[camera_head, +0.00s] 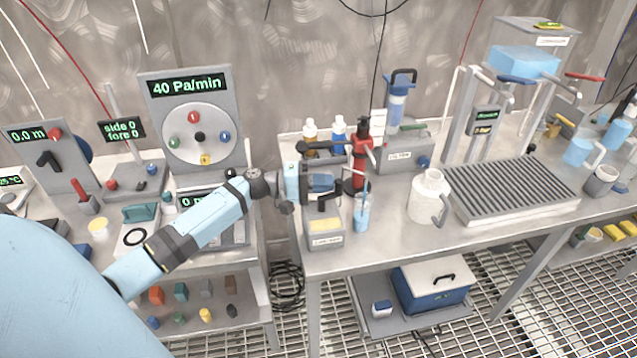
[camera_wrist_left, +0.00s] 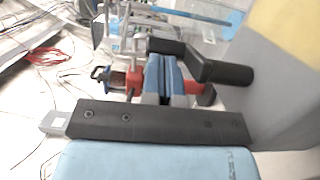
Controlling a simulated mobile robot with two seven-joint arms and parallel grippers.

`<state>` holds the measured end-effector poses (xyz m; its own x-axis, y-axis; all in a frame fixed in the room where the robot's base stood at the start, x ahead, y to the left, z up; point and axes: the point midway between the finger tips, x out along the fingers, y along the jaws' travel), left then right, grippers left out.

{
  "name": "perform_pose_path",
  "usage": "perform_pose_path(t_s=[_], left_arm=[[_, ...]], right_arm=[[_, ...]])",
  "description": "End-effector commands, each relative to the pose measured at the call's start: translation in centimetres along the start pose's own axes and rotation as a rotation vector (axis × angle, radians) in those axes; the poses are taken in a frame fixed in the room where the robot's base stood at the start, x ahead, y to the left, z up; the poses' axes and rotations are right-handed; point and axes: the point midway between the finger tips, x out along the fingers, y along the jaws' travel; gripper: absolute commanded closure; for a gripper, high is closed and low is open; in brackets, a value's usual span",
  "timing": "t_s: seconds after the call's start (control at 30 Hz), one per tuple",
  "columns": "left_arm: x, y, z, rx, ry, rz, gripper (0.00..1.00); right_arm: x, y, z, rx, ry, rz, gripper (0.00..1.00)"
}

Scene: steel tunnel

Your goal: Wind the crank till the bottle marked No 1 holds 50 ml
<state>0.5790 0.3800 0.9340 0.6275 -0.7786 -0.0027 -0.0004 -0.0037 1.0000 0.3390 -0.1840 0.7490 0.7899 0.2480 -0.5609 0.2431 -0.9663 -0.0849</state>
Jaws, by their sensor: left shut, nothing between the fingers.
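My left gripper (camera_head: 318,184) reaches in from the left above the steel bench, its fingers together and empty. In the left wrist view its blue fingers (camera_wrist_left: 160,80) are closed beside a black cranked handle (camera_wrist_left: 205,65); I cannot tell whether they touch it. The handle is by a grey housing with a yellow part, which looks like the small labelled box (camera_head: 325,240) below the gripper. A clear vessel with blue liquid (camera_head: 362,213) stands right of that box. I cannot read a No 1 mark or its level. My right gripper is not in view.
A white jug (camera_head: 429,196) and a ribbed rack (camera_head: 515,188) lie to the right. A dial panel (camera_head: 193,125) stands at left. A gap separates the two benches.

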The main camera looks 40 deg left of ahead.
Motion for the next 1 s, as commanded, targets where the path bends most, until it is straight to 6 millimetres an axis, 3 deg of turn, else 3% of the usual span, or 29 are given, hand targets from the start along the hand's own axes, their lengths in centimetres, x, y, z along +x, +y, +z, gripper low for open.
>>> perform_pose_path(t_s=[0.33, 0.73, 0.87, 1.0], left_arm=[[0.2, 0.3, -0.1, 0.003, 0.003, 0.005, 1.00], [-0.1, 0.3, -0.1, 0.003, 0.004, 0.007, 1.00], [-1.6, 0.1, -0.1, 0.002, 0.004, 0.005, 1.00], [-4.5, -0.1, 0.0, 0.001, 0.003, 0.002, 1.00]], right_arm=[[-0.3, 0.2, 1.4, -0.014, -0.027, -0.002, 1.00], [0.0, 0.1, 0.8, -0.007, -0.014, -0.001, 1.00], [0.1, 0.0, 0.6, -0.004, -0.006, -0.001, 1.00], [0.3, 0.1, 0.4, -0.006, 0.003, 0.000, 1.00]])
